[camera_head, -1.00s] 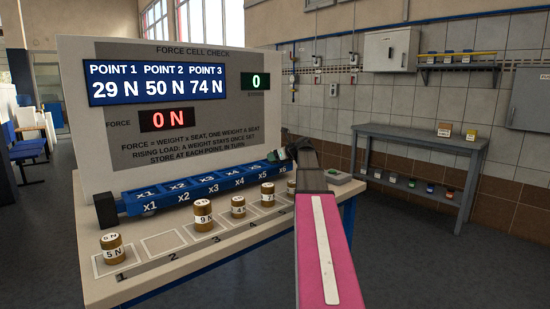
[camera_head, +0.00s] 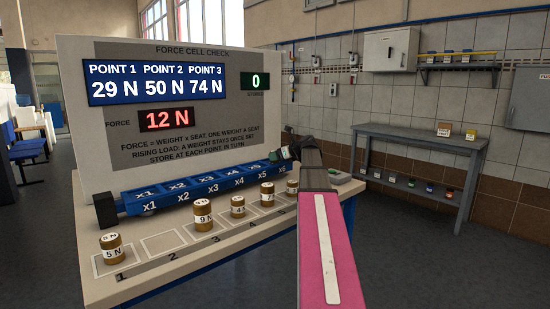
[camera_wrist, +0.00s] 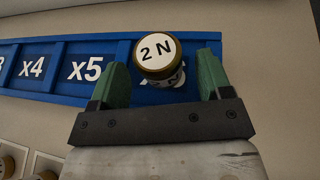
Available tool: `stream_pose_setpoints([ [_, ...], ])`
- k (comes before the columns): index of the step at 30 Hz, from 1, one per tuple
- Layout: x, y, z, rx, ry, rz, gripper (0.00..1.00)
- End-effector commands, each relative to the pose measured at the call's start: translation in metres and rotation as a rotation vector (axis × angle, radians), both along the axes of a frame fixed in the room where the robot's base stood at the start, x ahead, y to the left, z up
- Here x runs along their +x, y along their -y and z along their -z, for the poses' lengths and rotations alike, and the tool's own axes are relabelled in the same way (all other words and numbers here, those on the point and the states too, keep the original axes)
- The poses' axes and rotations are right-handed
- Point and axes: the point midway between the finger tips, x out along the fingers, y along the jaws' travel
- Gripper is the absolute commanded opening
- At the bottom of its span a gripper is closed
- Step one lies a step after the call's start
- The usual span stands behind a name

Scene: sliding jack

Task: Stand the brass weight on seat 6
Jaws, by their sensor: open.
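The brass weight (camera_wrist: 157,57), marked 2 N on its white top, stands upright on seat x6 at the end of the blue rail (camera_head: 208,187). It covers most of the x6 label in the wrist view. My gripper (camera_wrist: 163,66) is open, with one green finger on each side of the weight and a visible gap to it. In the head view my gripper (camera_head: 284,154) is at the right end of the rail, and the weight there is hidden or too small to make out.
Other brass weights, such as the 5 N (camera_head: 112,248) and 9 N (camera_head: 203,215) ones, stand on numbered squares along the bench front. The red force display (camera_head: 166,120) reads 12 N; the green stored display (camera_head: 254,81) reads 0. Seats x1 to x5 look empty.

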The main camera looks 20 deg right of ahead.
Motion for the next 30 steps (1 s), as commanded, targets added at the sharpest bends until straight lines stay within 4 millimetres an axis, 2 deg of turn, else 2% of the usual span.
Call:
stream_pose_setpoints([
  [1,-0.011,0.005,-0.004,0.0,0.001,0.002,0.72],
  [6,-0.038,0.022,-0.018,0.0,0.001,0.003,0.72],
  [13,-0.066,0.039,-0.032,0.0,0.001,0.002,0.72],
  [19,-0.076,0.045,-0.037,0.0,0.001,0.001,0.72],
  [30,-0.076,0.046,-0.037,0.0,0.0,0.0,0.72],
])
